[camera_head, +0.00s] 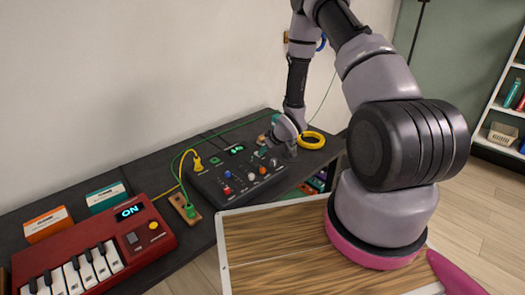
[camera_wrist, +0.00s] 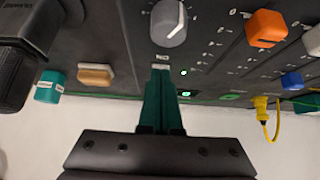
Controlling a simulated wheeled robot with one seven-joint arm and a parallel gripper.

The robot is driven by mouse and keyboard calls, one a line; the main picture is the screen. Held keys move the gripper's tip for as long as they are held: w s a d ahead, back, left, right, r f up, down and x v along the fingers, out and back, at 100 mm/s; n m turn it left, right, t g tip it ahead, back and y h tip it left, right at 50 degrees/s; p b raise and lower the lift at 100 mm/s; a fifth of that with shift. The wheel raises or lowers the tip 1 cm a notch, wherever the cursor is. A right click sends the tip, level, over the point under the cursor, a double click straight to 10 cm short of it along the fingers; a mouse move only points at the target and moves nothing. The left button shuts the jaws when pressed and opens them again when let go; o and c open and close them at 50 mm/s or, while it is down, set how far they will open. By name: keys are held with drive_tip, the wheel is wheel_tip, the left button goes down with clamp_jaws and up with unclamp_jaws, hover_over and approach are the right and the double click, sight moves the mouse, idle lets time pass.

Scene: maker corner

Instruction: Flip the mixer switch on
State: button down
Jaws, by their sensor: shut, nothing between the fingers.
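The mixer (camera_head: 215,186) is a dark panel with coloured knobs and a small green display, on the dark table. My gripper (camera_head: 268,153) is over its right end in the head view, where the fingertips are hard to make out. In the wrist view my gripper (camera_wrist: 160,70) has its teal fingers shut together with nothing between them. The fingertips are at a small pale piece on the mixer panel (camera_wrist: 215,55), possibly the switch; the fingers partly hide it, and its position and contact are unclear. A small green light (camera_wrist: 184,72) beside it is lit.
A grey knob (camera_wrist: 168,22) is close to the fingertips, with an orange cap (camera_wrist: 267,28) to its right. A red keyboard (camera_head: 150,242) reading ON, a yellow cable (camera_head: 183,158) and a yellow ring (camera_head: 312,140) are also on the table. A wood-topped surface (camera_head: 265,245) is in front.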

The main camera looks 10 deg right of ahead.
drive_tip(key=shift+r, duration=0.15)
drive_tip(key=shift+r, duration=0.65)
